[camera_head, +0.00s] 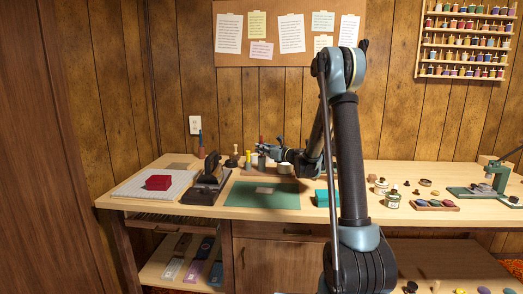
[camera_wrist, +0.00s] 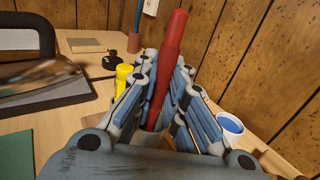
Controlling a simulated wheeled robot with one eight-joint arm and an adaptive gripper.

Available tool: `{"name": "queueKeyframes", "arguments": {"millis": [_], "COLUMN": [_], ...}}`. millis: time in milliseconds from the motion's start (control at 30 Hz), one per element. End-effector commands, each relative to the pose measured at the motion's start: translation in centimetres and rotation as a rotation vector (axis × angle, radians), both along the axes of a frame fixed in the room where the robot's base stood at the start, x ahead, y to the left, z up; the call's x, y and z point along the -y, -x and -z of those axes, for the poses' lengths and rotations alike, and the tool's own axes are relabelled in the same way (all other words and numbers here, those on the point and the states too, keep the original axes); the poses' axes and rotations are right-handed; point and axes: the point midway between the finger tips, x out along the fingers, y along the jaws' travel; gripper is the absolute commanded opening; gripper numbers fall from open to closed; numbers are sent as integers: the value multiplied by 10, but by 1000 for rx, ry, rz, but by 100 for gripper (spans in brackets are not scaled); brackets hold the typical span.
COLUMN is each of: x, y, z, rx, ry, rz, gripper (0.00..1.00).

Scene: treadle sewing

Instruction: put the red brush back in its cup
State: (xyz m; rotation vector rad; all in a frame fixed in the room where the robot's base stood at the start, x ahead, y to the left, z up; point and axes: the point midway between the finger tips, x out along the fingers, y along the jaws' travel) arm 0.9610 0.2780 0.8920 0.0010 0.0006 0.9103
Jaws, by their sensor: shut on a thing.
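The red brush (camera_wrist: 170,45) stands nearly upright between the fingers of my gripper (camera_wrist: 160,95) in the wrist view, tilted slightly to the right. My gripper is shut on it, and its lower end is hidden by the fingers. A pale surface (camera_wrist: 150,139) shows below the brush between the fingers; it may be the cup, but I cannot tell whether the brush is inside it. In the head view my gripper (camera_head: 270,153) is low over the back of the bench, beside a small grey cup-like thing (camera_head: 261,163). The brush is not clear there.
A yellow bottle (camera_wrist: 123,76) stands close left of my gripper. A white round container with a blue inside (camera_wrist: 230,124) is close on the right, near the wall.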

Motion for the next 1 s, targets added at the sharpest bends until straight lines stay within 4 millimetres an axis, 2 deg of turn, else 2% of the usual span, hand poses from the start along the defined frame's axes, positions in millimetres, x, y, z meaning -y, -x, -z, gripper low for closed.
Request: {"name": "queueKeyframes", "arguments": {"millis": [400, 433, 500, 867, 1000], "x": [1, 1, 1, 2, 10], "y": [0, 0, 0, 0, 6], "z": [0, 0, 0, 0, 0], "rx": [0, 0, 0, 0, 0], "ry": [0, 0, 0, 0, 0], "rz": [1, 1, 1, 2, 2], "gripper": [0, 18, 34, 34, 34]}}
